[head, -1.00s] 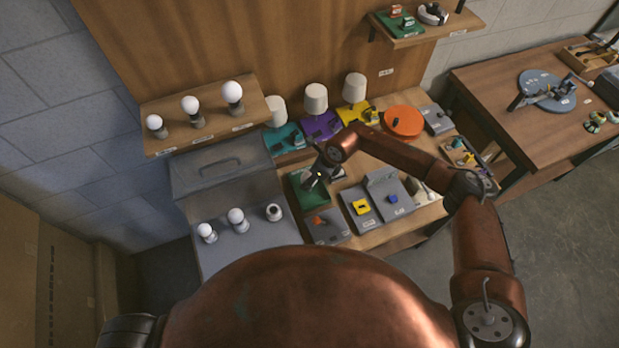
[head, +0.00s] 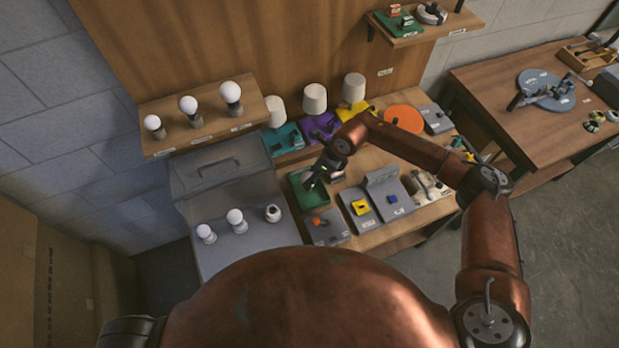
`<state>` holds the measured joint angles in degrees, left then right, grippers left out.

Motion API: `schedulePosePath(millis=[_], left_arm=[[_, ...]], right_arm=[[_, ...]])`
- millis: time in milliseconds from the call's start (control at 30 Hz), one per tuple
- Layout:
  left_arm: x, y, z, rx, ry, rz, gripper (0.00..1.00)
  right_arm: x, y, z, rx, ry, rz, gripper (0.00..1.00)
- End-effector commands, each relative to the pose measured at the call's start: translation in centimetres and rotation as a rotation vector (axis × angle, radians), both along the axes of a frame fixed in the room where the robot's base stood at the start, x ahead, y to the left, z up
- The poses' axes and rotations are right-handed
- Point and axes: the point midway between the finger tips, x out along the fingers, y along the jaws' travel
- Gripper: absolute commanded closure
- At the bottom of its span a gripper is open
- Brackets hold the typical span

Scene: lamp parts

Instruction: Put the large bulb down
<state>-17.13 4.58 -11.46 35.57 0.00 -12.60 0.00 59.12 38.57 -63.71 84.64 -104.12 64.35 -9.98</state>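Three white bulbs of rising size stand upright in sockets on the wooden wall shelf; the largest bulb (head: 230,91) is at its right end. On the grey surface are two more white bulbs, a left one (head: 204,231) and a middle one (head: 235,216), beside a dark-based piece with a pale top (head: 273,213). My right gripper (head: 312,182) points down over the green tray (head: 303,198) on the bench. It is small and dark here, so I cannot tell its finger opening, and no bulb shows clearly in it. My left gripper is out of view.
Three pale lampshades, the middle one (head: 314,98) on a purple base, stand along the bench back. An orange disc (head: 404,118) and grey blocks with yellow (head: 360,207) and blue (head: 392,199) parts lie nearby. A second table (head: 500,95) stands right.

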Motion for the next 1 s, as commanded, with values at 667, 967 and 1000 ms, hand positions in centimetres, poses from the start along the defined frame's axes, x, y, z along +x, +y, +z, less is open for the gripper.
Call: schedulePosePath(millis=[667, 967, 1000], left_arm=[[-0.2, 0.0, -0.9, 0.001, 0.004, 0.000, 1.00], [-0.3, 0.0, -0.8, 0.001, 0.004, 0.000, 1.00], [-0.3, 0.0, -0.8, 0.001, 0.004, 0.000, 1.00]], right_arm=[[-0.9, -2.5, 6.7, 0.001, 0.000, 0.000, 0.44], [-0.9, -2.5, 6.7, 0.001, 0.000, 0.000, 0.44], [-0.9, -2.5, 6.7, 0.001, 0.000, 0.000, 0.44]])
